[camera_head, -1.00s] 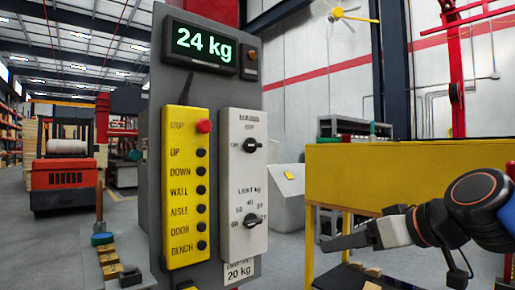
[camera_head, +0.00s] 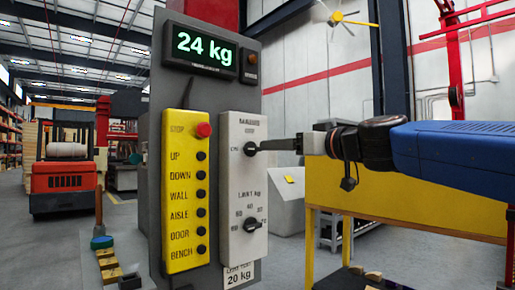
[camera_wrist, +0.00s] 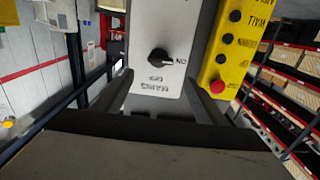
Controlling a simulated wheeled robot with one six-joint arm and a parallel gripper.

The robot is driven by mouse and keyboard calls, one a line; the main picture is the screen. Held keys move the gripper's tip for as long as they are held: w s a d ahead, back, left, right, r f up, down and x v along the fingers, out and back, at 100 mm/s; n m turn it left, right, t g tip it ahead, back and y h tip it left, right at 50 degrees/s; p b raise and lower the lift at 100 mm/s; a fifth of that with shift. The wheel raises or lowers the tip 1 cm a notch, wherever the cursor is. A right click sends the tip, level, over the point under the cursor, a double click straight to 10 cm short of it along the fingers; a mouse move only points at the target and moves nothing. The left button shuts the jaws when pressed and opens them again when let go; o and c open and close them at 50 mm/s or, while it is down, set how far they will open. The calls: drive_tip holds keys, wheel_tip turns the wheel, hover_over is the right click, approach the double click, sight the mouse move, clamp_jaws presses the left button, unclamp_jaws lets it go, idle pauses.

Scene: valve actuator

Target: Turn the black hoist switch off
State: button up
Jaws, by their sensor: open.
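The black hoist switch (camera_head: 250,149) is the upper rotary knob on the white panel (camera_head: 233,180). In the wrist view, which shows the panel upside down, the switch (camera_wrist: 159,56) has its pointer toward the "ON" mark. My gripper (camera_head: 264,146) is level with the switch and comes in from the right, its tips very close to it. In the wrist view my two fingers (camera_wrist: 160,85) are spread apart, with the switch lying between their lines and ahead. I cannot tell whether a finger touches it.
A second black knob, the limit dial (camera_head: 252,225), sits below on the same panel. A yellow button box (camera_head: 186,190) with a red stop button (camera_head: 204,130) stands just left. A display (camera_head: 203,47) above reads 24 kg. A yellow bench (camera_head: 400,205) is at right.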

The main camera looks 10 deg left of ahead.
sight(255, 147)
drive_tip(key=x, duration=1)
drive_tip(key=shift+w+a, duration=0.25)
drive_tip(key=c, duration=1.1)
